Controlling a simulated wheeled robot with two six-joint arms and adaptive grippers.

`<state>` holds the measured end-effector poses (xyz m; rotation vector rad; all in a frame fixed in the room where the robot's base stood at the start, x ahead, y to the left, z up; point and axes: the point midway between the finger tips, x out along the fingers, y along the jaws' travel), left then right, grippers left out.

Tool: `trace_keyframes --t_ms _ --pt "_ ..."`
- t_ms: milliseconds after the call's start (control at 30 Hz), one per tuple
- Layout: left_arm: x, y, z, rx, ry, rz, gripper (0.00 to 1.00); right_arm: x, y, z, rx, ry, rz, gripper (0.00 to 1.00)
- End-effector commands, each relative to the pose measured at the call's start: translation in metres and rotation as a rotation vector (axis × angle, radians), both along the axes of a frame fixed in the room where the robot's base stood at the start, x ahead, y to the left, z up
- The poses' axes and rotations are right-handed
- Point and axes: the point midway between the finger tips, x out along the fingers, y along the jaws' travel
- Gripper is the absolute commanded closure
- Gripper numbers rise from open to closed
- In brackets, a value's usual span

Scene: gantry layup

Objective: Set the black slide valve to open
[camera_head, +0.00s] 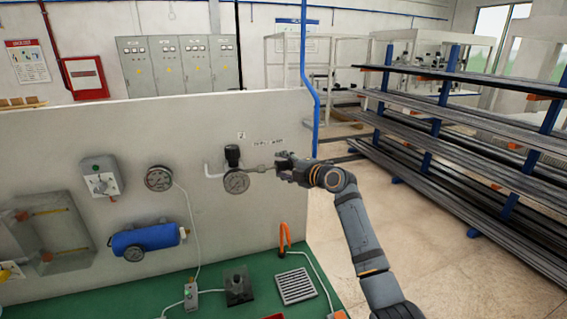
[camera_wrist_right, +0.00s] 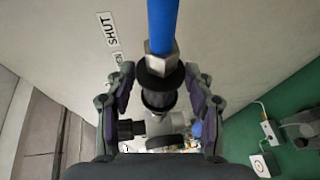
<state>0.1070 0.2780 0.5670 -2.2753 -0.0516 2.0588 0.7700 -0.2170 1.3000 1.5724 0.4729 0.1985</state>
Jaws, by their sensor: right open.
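In the right wrist view a black sleeve (camera_wrist_right: 160,80), which looks like the slide valve, sits around the pipe line just below a metal hex fitting and a blue hose (camera_wrist_right: 162,25). My right gripper (camera_wrist_right: 160,72) is open, with one finger on each side of the sleeve; whether they touch it I cannot tell. A label reading SHUT (camera_wrist_right: 113,29) is on the panel beside the hose; a second label (camera_wrist_right: 118,58) is too small to read. In the head view my right gripper (camera_head: 283,162) is at the pipe's right end and hides the valve. My left gripper is not in view.
In the head view a gauge (camera_head: 236,181) with a black knob (camera_head: 232,154) is left of my gripper on the grey panel (camera_head: 215,115). The blue hose (camera_head: 303,70) rises behind it. A green bench (camera_head: 225,295) lies below; a bar rack (camera_head: 470,125) stands right.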

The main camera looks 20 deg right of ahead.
Motion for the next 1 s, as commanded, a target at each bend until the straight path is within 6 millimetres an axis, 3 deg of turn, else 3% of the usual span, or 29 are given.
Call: trace_keyframes --t_ms 167,567,833,1000 --pt "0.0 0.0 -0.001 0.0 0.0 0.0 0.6 0.0 0.0 0.0 0.0 0.0 0.0 0.47" --pt "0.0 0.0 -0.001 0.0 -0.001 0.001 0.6 0.0 0.0 -0.001 0.0 0.0 -0.001 1.0" --pt "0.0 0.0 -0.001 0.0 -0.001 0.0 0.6 0.0 0.0 -0.001 0.0 0.001 0.0 1.0" --pt "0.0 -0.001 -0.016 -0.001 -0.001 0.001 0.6 -0.001 0.009 -0.006 0.0 0.0 0.002 1.0"
